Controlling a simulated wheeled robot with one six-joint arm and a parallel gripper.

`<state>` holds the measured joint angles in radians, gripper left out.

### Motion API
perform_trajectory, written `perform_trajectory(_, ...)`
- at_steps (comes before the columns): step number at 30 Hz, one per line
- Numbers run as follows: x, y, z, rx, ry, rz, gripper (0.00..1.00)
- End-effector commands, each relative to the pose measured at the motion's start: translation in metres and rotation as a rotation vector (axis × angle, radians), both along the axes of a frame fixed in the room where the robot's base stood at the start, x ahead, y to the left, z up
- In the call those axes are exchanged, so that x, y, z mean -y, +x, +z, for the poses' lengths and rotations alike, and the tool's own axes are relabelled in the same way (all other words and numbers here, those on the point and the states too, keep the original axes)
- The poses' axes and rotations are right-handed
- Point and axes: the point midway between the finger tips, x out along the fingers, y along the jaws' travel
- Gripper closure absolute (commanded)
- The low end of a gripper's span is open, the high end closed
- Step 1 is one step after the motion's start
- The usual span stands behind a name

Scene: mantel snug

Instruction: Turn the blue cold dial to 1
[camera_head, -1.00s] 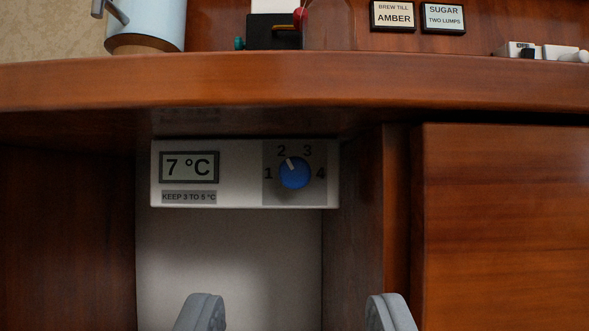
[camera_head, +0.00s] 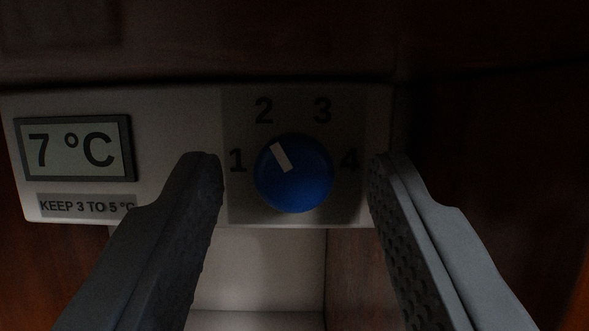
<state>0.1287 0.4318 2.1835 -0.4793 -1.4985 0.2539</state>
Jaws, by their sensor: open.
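The blue cold dial (camera_head: 296,182) is on the right part of a pale control panel (camera_head: 175,150). Its white pointer mark points up and left, toward the 2. The numbers 1, 2, 3 and 4 run in an arc around it, with 1 at its left and 4 at its right. My gripper (camera_head: 295,168) is open, with one grey finger on each side of the dial. Gaps show between the dial and both fingers, so neither appears to touch it. The left finger covers part of the panel left of the 1.
The display (camera_head: 75,149) on the panel's left reads 7 °C. A label (camera_head: 84,206) below it reads KEEP 3 TO 5 °C. Dark wood overhangs the panel, and wood walls stand at both sides. A pale recess (camera_head: 262,270) lies below.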

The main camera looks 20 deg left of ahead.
Motion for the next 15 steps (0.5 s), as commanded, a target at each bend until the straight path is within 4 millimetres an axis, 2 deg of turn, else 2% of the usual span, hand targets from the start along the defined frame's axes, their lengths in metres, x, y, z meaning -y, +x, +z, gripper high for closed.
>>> perform_trajectory(5,-0.0001,0.0000,0.0000,0.000,0.000,0.000,0.56)
perform_trajectory(8,-0.0001,-0.0001,0.0001,0.000,0.000,0.000,0.71)
perform_trajectory(12,0.0000,-0.0002,0.0001,0.000,0.000,0.000,0.99)
perform_trajectory(15,0.0002,-0.0001,0.0001,0.002,-0.004,-0.001,0.99)
